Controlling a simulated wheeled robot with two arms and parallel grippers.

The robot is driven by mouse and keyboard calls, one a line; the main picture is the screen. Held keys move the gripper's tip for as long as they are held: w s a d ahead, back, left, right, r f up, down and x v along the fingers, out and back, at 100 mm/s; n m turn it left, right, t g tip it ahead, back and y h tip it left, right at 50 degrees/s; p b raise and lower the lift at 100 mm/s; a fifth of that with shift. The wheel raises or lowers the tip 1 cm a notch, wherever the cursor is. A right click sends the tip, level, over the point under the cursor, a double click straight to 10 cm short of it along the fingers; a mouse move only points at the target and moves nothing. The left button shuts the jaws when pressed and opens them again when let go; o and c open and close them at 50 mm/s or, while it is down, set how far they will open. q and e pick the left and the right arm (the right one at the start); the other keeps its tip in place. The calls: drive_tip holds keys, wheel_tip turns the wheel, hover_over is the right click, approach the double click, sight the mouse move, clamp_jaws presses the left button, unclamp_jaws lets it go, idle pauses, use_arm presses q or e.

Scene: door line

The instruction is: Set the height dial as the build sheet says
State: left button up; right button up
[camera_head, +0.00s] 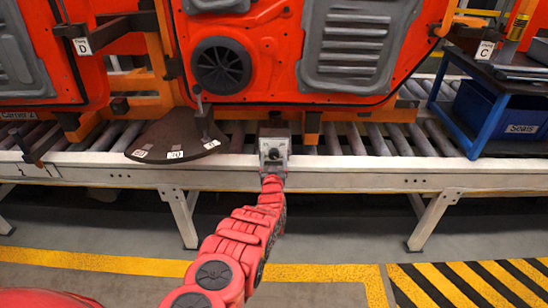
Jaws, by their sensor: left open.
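The height dial (165,128) is a dark fan-shaped plate at the front edge of the conveyor, left of centre. Several small white labels sit along its curved edge; their print is too small to read surely. A grey upright lever (203,122) with a round knob stands over the dial's right part, near the rightmost label. My left gripper (273,145) is to the right of the dial, at the conveyor's front rail, apart from the lever. It is open, and I see nothing held in it. My right gripper is not in view. I see no build sheet that I can make out.
A red door panel (270,50) with a round speaker stands in an orange carrier behind the dial. The roller conveyor (400,179) runs across. A blue bin (510,110) marked Seals sits on a cart at right.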

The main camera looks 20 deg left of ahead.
use_arm(q)
drive_tip(key=p+v, duration=1.3)
drive_tip(key=v, duration=0.3)
drive_tip(key=shift+s, duration=0.3)
drive_tip(key=shift+d+r, duration=0.1)
drive_tip(key=shift+d, duration=0.05)
